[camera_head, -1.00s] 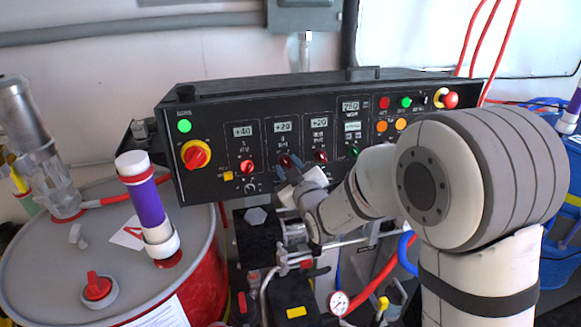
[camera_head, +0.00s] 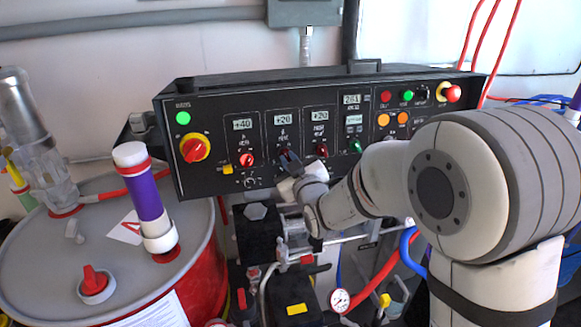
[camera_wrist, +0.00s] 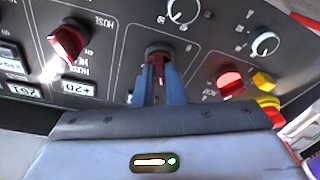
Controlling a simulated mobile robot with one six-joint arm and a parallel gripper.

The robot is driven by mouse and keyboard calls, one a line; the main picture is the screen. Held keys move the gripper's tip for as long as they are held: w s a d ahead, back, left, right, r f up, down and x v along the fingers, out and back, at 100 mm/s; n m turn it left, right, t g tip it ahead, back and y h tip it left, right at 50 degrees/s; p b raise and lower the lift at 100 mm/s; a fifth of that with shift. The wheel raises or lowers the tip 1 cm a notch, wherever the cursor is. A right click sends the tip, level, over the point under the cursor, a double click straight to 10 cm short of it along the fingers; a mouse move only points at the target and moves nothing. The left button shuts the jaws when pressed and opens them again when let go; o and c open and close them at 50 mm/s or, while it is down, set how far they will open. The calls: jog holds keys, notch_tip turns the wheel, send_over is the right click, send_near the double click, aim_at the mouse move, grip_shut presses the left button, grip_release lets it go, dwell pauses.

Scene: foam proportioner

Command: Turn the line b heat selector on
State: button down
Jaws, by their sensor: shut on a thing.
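The line b heat selector is a small dark red knob (camera_head: 283,153) under the middle +20 display on the black panel. It also shows in the wrist view (camera_wrist: 157,56), straight ahead between two blue-grey fingers. My gripper (camera_head: 290,162) has its fingers at this knob, and in the wrist view my gripper (camera_wrist: 159,72) is shut on it, one finger on each side. The fingers partly hide the knob and its markings in the head view. I cannot read its setting.
A red selector (camera_head: 246,159) sits left of it and the hose knob (camera_head: 321,150) right of it, both close. A large red-yellow switch (camera_head: 195,149) is further left. A red drum (camera_head: 55,275) stands left. Hoses and a gauge (camera_head: 339,300) lie below the panel.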

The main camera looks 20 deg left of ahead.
jog(key=m+h+b, duration=0.1)
jog(key=m+b, duration=0.3)
jog(key=m+t+h+b, duration=0.1)
jog(key=m+b, duration=0.3)
jog(key=b, duration=0.1)
jog(key=m+b, duration=0.4)
jog(key=b, duration=0.1)
jog(key=shift+s+a+m+t+h, duration=0.1)
jog(key=shift+a+m+t+h, duration=0.05)
jog(key=shift+m+t+h, duration=0.2)
jog(key=shift+m, duration=0.25)
jog(key=c, duration=1.5)
grip_release()
jog(key=v, duration=0.7)
jog(key=shift+s, duration=0.35)
